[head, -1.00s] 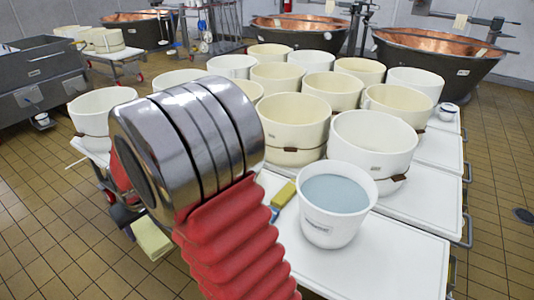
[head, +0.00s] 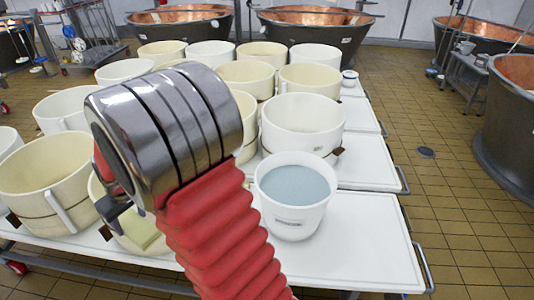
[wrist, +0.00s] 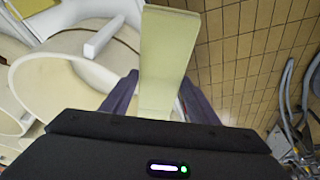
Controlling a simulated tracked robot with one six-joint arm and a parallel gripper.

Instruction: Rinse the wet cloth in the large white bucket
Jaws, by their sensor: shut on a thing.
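A pale yellow cloth (wrist: 165,55) hangs as a flat strip between the fingers of my gripper (wrist: 158,85) in the wrist view. In the head view my gripper (head: 115,208) is mostly hidden behind my arm, and part of the cloth (head: 143,232) shows below it. My gripper is shut on the cloth. The white bucket (head: 290,222), filled with grey-blue water, stands upright on the white table to the right of my arm. The cloth is left of the bucket and apart from it. Whether the cloth is wet cannot be told.
Several cream tubs crowd the tables, one (head: 45,175) left of my gripper and a white one (head: 303,120) behind the bucket. The white tabletop (head: 365,250) right of the bucket is clear. A copper vat (head: 505,130) stands far right. Tiled floor (head: 450,215) lies open between.

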